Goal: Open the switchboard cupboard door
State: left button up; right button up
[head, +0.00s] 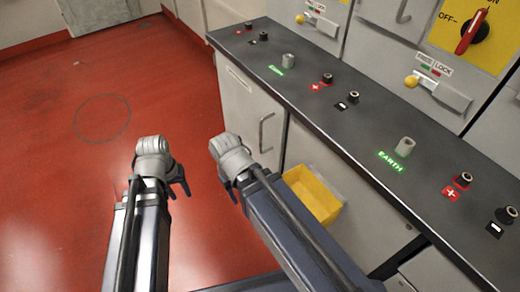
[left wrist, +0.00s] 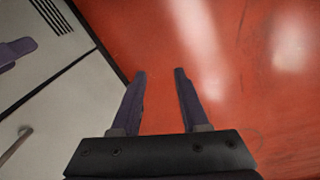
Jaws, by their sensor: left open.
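The cupboard door (head: 240,105) is a pale grey panel under the dark counter, with an upright bar handle (head: 265,132); it looks shut. In the left wrist view, a pale cabinet front (left wrist: 50,95) lies at left, with a bar handle (left wrist: 14,146) at its edge. My left gripper (head: 178,182) is over the red floor, left of the door and apart from it. Its two fingers (left wrist: 160,72) are spread and empty. My right gripper (head: 228,190) is nearer the door; its wrist hides most of its fingers, and I cannot tell whether it touches anything.
The dark counter (head: 340,125) carries sockets and green EARTH labels along the right. A yellow bin (head: 313,195) sticks out below it, right of the handle. Panels with switches (head: 435,90) stand behind. The red floor (head: 70,190) at left is clear.

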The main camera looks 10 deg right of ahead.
pick_arm(q)
jog(key=w+d+f+n+h+b, duration=0.35)
jog(key=d+f+n+b, duration=0.2)
jog(key=f+b, duration=0.4)
jog(key=w+d+r+n+t+h, duration=0.1)
jog(key=w+d+r+n+h, duration=0.2)
jog(key=d+r+n+h, duration=0.55)
jog(key=w+d+r+n+t+h, duration=0.15)
jog(key=d+r+n+h, duration=0.4)
jog(key=r, duration=0.55)
jog(key=w+d, duration=0.2)
jog(key=d, duration=0.6)
jog(key=shift+d+f, duration=0.15)
jog(key=shift+d, duration=0.2)
pick_arm(e)
notch_tip(320, 180, down, 12)
jog(key=shift+f, duration=0.15)
pick_arm(q)
jog(key=shift+n, duration=0.25)
jog(key=shift+c, duration=0.4)
grip_shut()
